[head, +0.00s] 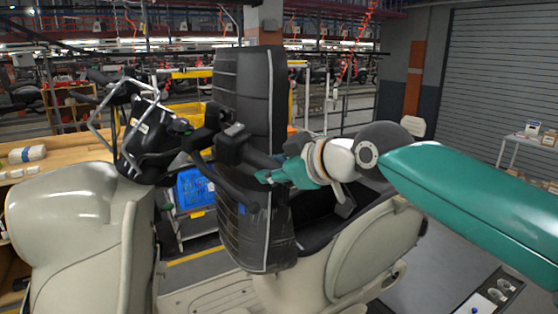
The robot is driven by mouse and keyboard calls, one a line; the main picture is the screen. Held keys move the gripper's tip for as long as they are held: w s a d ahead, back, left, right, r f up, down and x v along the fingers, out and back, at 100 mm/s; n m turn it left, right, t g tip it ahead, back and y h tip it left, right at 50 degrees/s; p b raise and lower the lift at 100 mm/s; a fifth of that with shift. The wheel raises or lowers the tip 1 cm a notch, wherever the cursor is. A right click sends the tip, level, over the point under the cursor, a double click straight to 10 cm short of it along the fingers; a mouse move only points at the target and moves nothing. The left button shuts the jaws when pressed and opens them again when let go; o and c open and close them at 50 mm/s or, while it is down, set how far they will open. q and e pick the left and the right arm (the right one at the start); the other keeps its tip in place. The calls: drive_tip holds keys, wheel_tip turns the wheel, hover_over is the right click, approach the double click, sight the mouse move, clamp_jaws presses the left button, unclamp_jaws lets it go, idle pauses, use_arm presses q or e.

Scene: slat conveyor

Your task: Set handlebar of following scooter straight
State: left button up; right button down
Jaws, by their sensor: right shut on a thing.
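The beige scooter (70,220) fills the foreground, its front shield at the left and its rear body (375,250) at the right. Its black handlebar (145,135), with a grey metal frame on it, slants from a far grip (98,76) at the upper left down to the near side at the right. My right arm comes in from the right, and my right gripper (203,145) is shut on the near end of the handlebar. The held grip is mostly hidden by the black gripper parts. My left gripper is not in view.
A tall black padded panel (245,85), seemingly the seat, stands upright behind my right gripper. A blue crate (195,190) on a cart is behind the scooter. A wooden table (75,152) with a white package is at the left. Open floor (430,265) lies at the right.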

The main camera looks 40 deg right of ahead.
sight(259, 167)
drive_tip(key=shift+s+a+r, duration=0.15)
drive_tip(key=shift+a, duration=0.3)
drive_tip(key=shift+s+a+r+m+g+h, duration=0.15)
drive_tip(key=shift+s+a+r+m+h, duration=0.1)
drive_tip(key=shift+a, duration=0.3)
drive_tip(key=shift+s+a+r+m+g+h, duration=0.1)
drive_tip(key=shift+s+a+r+m+h, duration=0.1)
drive_tip(key=shift+a, duration=0.3)
drive_tip(key=shift+s+a+r+m+g+h, duration=0.15)
drive_tip(key=shift+a+r+m+h, duration=0.1)
drive_tip(key=shift+a, duration=0.3)
drive_tip(key=shift+s+a+r+m+g+h, duration=0.2)
drive_tip(key=shift+a+r, duration=0.1)
drive_tip(key=shift+a, duration=0.25)
drive_tip(key=shift+s+a+r+m+g+h, duration=0.1)
drive_tip(key=shift+a+r+m+h, duration=0.15)
drive_tip(key=shift+a, duration=0.25)
drive_tip(key=shift+s+a+r+m+g+h, duration=0.15)
drive_tip(key=shift+a+r, duration=0.15)
drive_tip(key=shift+a, duration=0.25)
